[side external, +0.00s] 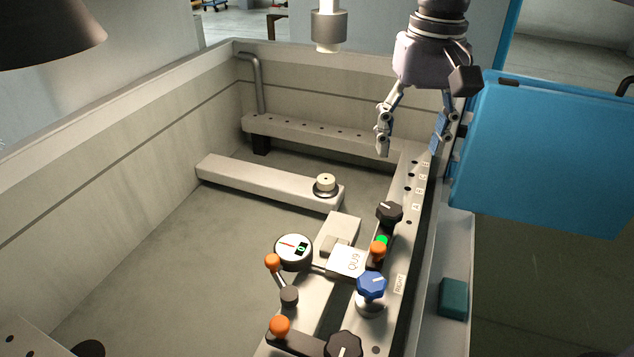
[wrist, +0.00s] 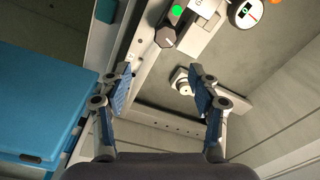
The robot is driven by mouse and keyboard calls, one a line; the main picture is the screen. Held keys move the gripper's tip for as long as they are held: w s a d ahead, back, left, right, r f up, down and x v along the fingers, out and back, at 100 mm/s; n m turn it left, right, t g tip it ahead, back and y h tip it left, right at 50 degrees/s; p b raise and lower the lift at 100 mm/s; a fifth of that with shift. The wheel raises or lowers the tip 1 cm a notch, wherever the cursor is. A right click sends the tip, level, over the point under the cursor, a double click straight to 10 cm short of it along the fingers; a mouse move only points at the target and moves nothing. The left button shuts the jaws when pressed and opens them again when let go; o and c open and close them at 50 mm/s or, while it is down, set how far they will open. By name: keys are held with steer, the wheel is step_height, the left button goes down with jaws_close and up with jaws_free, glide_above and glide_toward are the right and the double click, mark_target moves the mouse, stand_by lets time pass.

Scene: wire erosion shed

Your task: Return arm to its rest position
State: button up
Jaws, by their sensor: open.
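My gripper (side external: 412,145) hangs at the upper right in the side external view, above the back end of the right rail. Its two fingers are spread wide with nothing between them. In the wrist view my gripper (wrist: 163,92) also shows open and empty, with blue pads on both fingers. Below and beyond the fingers lie the rail and a round pale button-like part (wrist: 183,84). The fingers appear clear of the fixtures, though the right finger overlaps the rail's edge in the side external view.
A blue door panel (side external: 550,155) stands close right of my gripper. A cylindrical head (side external: 329,28) hangs to its left. Nearer are a black knob (side external: 389,212), a blue knob (side external: 371,286), a dial gauge (side external: 294,251) and orange-tipped levers (side external: 280,327).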

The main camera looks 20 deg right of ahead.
steer(key=s+d+f+n+t, duration=0.2)
steer(key=s+d+f+t, duration=0.1)
steer(key=d+f, duration=0.5)
steer(key=s+d+f+n+t, duration=0.1)
steer(key=s+d+f+t, duration=0.2)
steer(key=d+f, duration=0.5)
steer(key=shift+s+d+f+n+t, duration=0.2)
steer(key=shift+s+d+n+t, duration=0.3)
steer(key=shift+d, duration=0.4)
steer(key=shift+s, duration=0.1)
